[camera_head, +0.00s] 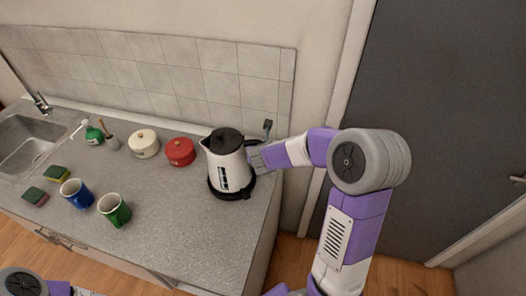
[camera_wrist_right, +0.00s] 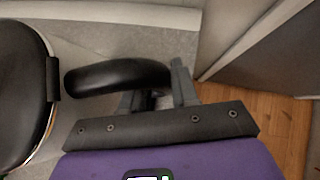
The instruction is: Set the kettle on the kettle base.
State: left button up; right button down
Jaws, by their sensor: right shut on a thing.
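The white kettle (camera_head: 225,160) with a black lid stands upright at the right end of the counter in the head view. The black kettle base (camera_head: 231,191) is directly under it; I cannot tell whether the kettle is fully seated. My right gripper (camera_head: 255,158) is at the kettle's right side, shut on its black handle. In the right wrist view the handle (camera_wrist_right: 118,76) lies at my right gripper's fingers (camera_wrist_right: 158,88), and the kettle's dark lid (camera_wrist_right: 22,95) is at the left. My left gripper is out of view; only part of my left arm shows at the lower left.
Sponges (camera_head: 36,196) and a sink (camera_head: 27,140) are farther left. The counter in front of the kettle is clear. A tiled backsplash (camera_head: 185,80) stands behind.

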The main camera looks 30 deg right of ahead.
jog(key=shift+f+b, duration=0.15)
jog(key=shift+b, duration=0.2)
jog(key=c, duration=1.1)
grip_release()
jog(key=shift+c, duration=0.2)
jog(key=shift+s+f, duration=0.1)
jog(key=shift+f, duration=0.1)
jog(key=p+v, duration=0.5)
jog(key=v, duration=0.6)
